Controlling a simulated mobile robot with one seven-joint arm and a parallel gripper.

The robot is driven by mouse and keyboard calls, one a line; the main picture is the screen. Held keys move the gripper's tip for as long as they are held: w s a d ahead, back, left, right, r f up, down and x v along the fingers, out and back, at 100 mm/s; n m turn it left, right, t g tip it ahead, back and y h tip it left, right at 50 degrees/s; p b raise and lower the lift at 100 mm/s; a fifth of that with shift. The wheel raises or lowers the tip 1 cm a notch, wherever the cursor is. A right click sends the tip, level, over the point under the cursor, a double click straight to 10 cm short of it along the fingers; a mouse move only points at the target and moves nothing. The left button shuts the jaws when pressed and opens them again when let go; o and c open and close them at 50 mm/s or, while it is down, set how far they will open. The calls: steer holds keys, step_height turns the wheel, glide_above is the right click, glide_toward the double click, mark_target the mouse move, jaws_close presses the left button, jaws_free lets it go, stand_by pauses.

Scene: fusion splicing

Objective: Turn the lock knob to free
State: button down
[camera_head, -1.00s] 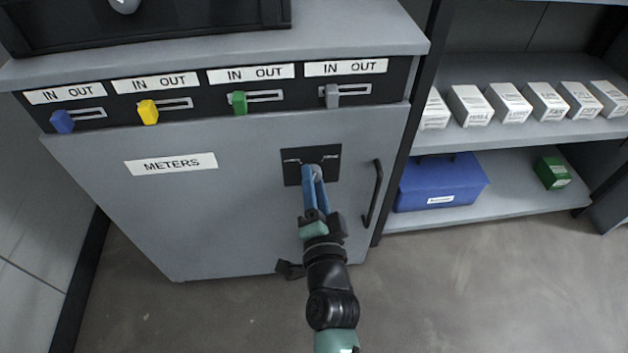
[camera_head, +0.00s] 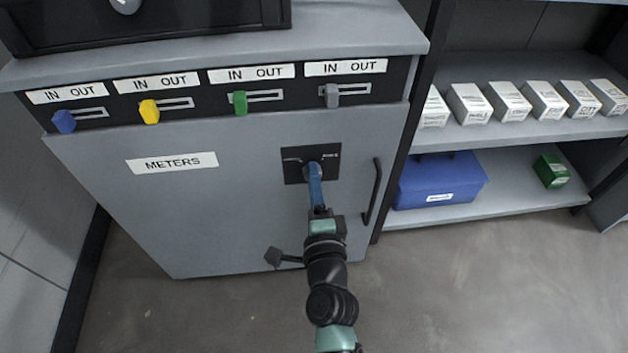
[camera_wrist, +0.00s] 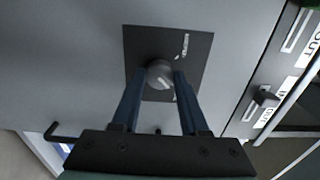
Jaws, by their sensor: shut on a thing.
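The lock knob (camera_wrist: 158,72) is a round grey knob with a pale pointer mark, on a black square plate (camera_head: 295,170) on the grey cabinet door. In the wrist view the plate (camera_wrist: 197,58) has small white lettering, too small to read surely. My gripper (camera_wrist: 156,80) has its two blue fingers on either side of the knob, shut on it. In the head view my gripper (camera_head: 314,172) reaches the plate from below, with one finger largely covering the other. The knob is mostly hidden there.
A black door handle (camera_head: 374,192) stands just right of the plate. Above are several coloured sliders, including a grey one (camera_head: 332,95), under IN/OUT labels. A shelf at right holds white boxes, a blue case (camera_head: 437,181) and a green box (camera_head: 551,171).

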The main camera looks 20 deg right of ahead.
stand_by(0.3)
steer(key=shift+c, duration=2.1)
jaws_free()
steer(key=v, duration=1.3)
